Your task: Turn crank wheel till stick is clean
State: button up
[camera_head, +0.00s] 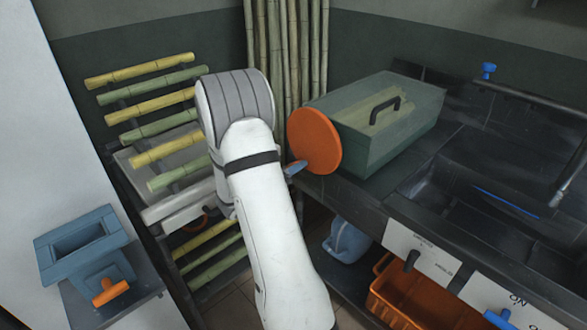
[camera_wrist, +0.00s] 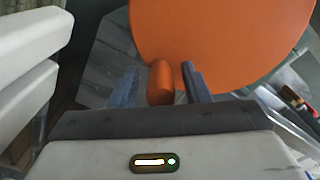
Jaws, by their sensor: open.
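The orange crank wheel (camera_head: 315,140) is on the left end of the green see-through box (camera_head: 400,125), which stands on the dark counter. In the wrist view the wheel (camera_wrist: 225,35) fills the top, and its orange handle peg (camera_wrist: 160,82) sticks out toward me. My gripper (camera_head: 292,168) is at the lower left of the wheel. In the wrist view my open gripper (camera_wrist: 160,88) has one finger on each side of the peg; I cannot tell whether either touches it. A yellow-green shape shows dimly inside the box; I cannot tell if it is the stick.
A rack of cane sticks (camera_head: 150,105) stands at the left, and tall canes (camera_head: 290,40) lean behind. A sink (camera_head: 455,190) is at the right. A blue jug (camera_head: 346,240) and orange crate (camera_head: 400,295) are below the counter. A blue device (camera_head: 80,245) stands at lower left.

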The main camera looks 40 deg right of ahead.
jog(key=shift+c, duration=0.3)
grip_shut()
dwell(0.3)
